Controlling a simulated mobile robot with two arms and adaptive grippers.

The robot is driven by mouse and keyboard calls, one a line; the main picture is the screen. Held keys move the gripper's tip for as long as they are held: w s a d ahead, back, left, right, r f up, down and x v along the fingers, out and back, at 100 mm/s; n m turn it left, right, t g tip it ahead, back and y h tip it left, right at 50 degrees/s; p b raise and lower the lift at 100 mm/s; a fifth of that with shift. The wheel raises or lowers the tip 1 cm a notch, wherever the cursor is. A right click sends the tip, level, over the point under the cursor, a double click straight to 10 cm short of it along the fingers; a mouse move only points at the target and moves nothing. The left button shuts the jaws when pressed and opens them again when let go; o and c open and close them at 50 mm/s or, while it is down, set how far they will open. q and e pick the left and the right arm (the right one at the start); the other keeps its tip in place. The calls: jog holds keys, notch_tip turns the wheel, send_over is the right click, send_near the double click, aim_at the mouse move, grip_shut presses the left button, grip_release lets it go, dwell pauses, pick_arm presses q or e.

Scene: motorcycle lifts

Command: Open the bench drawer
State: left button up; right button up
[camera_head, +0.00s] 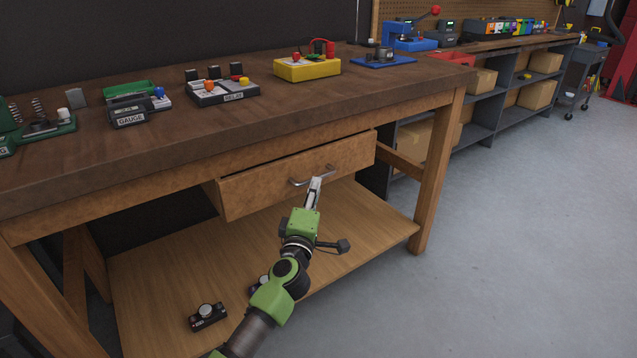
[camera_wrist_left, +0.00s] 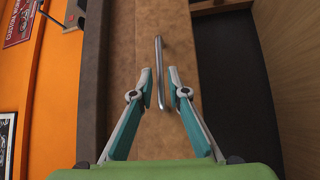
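The wooden bench drawer (camera_head: 255,188) is under the top of the workbench (camera_head: 150,160). Its front stands a little out from the frame, with a dark gap above it and part of its left side showing. A metal bar handle (camera_head: 300,182) is on the drawer front. In the left wrist view the handle (camera_wrist_left: 160,75) lies between the two fingertips of my left gripper (camera_wrist_left: 160,72), with a small gap on each side. The fingers look open. My right gripper is not in view.
A lower shelf (camera_head: 180,270) holds a small dark device (camera_head: 207,316). A bench leg (camera_head: 437,170) stands right of the drawer. The floor to the right is clear.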

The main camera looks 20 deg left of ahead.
pick_arm(q)
jog(key=w, duration=0.1)
jog(key=w+b, duration=0.1)
jog(key=w, duration=0.3)
jog(key=shift+a+r, duration=0.25)
jog(key=shift+r, duration=0.05)
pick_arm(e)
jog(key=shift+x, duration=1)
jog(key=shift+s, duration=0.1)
pick_arm(q)
jog(key=shift+s, duration=0.1)
grip_shut()
